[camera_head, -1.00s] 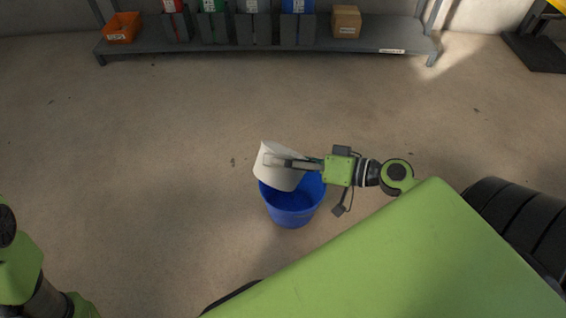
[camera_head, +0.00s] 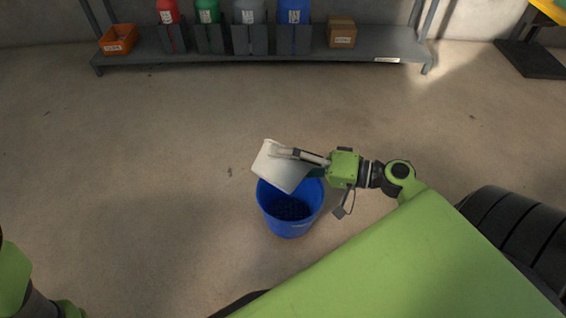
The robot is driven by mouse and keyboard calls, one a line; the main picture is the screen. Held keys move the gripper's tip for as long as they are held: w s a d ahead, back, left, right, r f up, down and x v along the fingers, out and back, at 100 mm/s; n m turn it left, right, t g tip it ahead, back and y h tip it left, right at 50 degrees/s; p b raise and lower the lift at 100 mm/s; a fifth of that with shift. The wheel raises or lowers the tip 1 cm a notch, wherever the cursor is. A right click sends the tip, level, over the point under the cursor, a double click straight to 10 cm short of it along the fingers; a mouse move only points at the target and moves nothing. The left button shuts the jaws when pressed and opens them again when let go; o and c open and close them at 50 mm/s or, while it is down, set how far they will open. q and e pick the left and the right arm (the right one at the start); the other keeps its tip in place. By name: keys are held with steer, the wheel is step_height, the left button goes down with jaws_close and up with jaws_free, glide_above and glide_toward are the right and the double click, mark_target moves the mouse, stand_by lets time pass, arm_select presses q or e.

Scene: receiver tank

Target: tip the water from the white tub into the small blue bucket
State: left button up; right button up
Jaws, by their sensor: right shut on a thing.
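The white tub (camera_head: 276,172) is tilted, its upper right side in my right gripper (camera_head: 290,155). That gripper is shut on it and reaches in from the right. The tub hangs over the back left part of the small blue bucket (camera_head: 291,227), which stands upright on the floor. The bucket's inside looks dark blue, and I cannot make out a stream or a water level. The inside of the tub is hidden from this view. Of my left arm, only green and dark links show at the lower left; its gripper is out of view.
A grey shelf (camera_head: 350,50) stands along the back wall with an orange bin (camera_head: 118,39), several coloured bottles and a cardboard box (camera_head: 341,32). A dark stand with a yellow top (camera_head: 548,12) is at the far right. The floor around the bucket is clear.

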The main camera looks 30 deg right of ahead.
steer(key=shift+w+d+r+m, duration=0.1)
steer(key=shift+d+r+m, duration=0.1)
steer(key=shift+m, duration=0.3)
steer(key=shift+y, duration=0.3)
steer(key=shift+w+d+r+m+t+y, duration=0.15)
steer(key=shift+d+m+y, duration=0.1)
steer(key=shift+m, duration=0.3)
steer(key=shift+w+d+r+m+t+y, duration=0.15)
steer(key=shift+d+m, duration=0.1)
steer(key=shift+m, duration=0.3)
steer(key=shift+s+f, duration=0.1)
